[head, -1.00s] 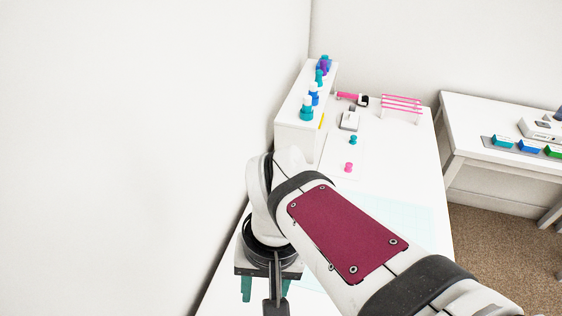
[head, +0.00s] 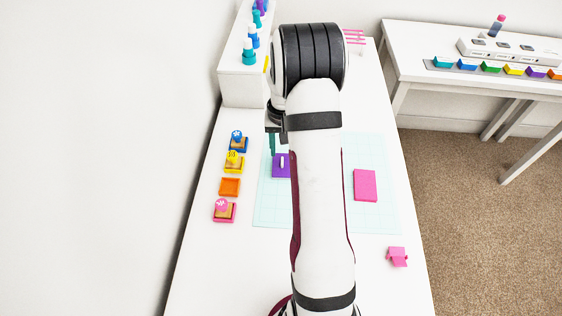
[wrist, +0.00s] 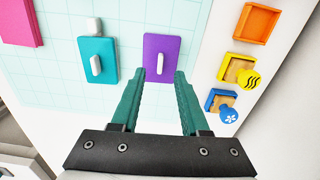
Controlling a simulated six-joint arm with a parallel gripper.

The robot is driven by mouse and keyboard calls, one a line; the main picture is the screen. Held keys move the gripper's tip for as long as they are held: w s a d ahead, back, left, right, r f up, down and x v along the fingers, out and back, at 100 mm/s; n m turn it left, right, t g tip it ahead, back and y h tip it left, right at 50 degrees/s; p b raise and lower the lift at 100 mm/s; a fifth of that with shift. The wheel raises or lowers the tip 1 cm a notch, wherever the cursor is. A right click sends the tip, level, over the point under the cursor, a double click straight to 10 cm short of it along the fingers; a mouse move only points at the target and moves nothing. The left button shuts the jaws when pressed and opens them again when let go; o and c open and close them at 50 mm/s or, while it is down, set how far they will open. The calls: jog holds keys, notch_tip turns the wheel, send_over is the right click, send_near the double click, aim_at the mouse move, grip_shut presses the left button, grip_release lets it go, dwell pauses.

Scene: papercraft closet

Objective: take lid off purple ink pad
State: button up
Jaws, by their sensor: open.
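The purple ink pad (head: 280,170) lies on the pale cutting mat, partly hidden by my arm in the head view. In the wrist view the purple ink pad (wrist: 172,48) shows its lid with an upright white handle (wrist: 160,64) on top. My gripper (wrist: 160,78) is open and empty, its two teal fingers pointing at the pad's near edge with the handle between their lines. In the head view my gripper (head: 271,145) hangs just beyond the pad, mostly hidden by my arm. I cannot tell the height gap.
A teal pad (wrist: 108,70) with a white handle lies left of the purple one in the wrist view. A pink block (head: 365,185) is on the cutting mat (head: 270,213). An orange tray (head: 230,187) and stamps on blue, yellow and pink pads line the left edge.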

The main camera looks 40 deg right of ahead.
aim_at(280, 164)
notch_tip(280, 164, down, 4)
grip_shut()
dwell(0.4)
